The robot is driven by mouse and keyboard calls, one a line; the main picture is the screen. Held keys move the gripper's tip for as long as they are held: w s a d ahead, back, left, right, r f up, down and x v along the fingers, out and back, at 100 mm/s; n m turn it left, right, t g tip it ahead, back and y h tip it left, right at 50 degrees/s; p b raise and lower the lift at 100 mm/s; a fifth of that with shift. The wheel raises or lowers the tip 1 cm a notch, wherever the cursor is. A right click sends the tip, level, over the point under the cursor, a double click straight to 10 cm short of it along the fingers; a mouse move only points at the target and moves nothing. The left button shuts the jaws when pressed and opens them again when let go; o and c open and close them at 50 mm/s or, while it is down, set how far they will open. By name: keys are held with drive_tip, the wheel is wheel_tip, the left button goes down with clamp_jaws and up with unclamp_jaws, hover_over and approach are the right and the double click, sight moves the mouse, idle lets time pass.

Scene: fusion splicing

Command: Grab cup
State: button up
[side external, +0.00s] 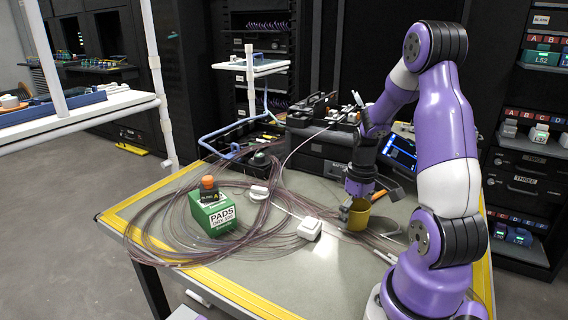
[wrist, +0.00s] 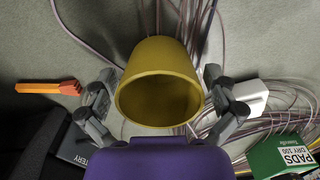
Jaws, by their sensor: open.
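A yellow cup (side external: 357,216) stands on the table near its right side, below my gripper (side external: 357,203). In the wrist view the cup (wrist: 159,82) fills the middle, its round open mouth facing the camera and its inside looking empty. My gripper (wrist: 162,103) is open, with one grey finger on each side of the cup. Gaps show between the fingers and the cup wall in the wrist view, so it is not clamped. The far side of the cup is partly hidden by the gripper in the side view.
A green pads box (side external: 213,214) and a white box (side external: 309,229) stand left of the cup, among loose cables (side external: 150,222). An orange-handled tool (wrist: 48,87) lies close by. A black splicer case (side external: 320,140) and a blue-lit screen (side external: 399,152) stand behind.

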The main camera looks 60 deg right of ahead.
drive_tip(key=c, duration=1.2)
